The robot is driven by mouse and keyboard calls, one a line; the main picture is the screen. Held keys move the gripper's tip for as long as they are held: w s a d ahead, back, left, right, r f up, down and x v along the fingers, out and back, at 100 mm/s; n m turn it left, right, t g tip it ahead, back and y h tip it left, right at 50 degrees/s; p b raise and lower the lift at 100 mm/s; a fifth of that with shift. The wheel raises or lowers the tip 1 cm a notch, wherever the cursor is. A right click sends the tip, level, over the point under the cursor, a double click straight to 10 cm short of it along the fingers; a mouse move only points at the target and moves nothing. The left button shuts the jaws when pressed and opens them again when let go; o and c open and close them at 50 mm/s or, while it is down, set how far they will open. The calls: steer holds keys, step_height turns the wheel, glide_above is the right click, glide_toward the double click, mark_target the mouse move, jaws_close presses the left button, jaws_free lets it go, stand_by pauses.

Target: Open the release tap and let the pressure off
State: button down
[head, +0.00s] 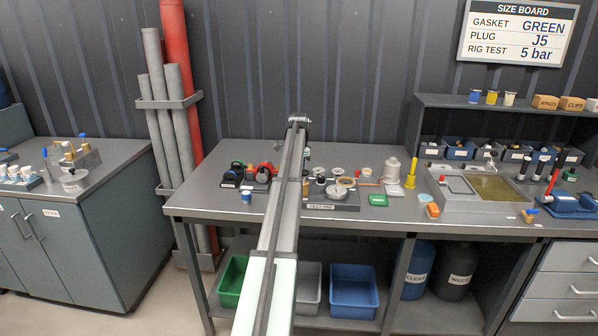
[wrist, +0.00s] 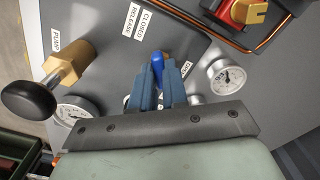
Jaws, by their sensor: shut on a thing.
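In the wrist view the release tap's blue lever (wrist: 158,60) stands between the two blue fingers of my gripper (wrist: 159,75), which is shut on it. The lever's top end sticks out beyond the fingertips, below the CLOSED label (wrist: 148,24) and the RELEASE label (wrist: 131,20). Another small label (wrist: 185,69) is partly hidden by the right finger; it seems to read OPEN. The tap's body is mostly hidden behind the fingers. In the head view the test rig (head: 345,201) is on the bench, partly behind my arm; my gripper is hidden there.
In the wrist view a black pump knob (wrist: 28,100) on a brass fitting and a gauge (wrist: 75,112) are left. Another gauge (wrist: 226,77) is right. A red part (wrist: 238,12) and a copper pipe are above. A size board (head: 518,34) reads rig test 5 bar.

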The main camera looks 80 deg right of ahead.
steer(key=n, duration=0.5)
steer(key=shift+n, duration=0.3)
steer(key=n, duration=0.5)
steer(key=shift+n, duration=0.3)
steer(key=c, duration=1.1)
jaws_free()
steer(key=shift+c, duration=0.2)
step_height(320, 180, up, 14)
steer(key=shift+f, duration=0.1)
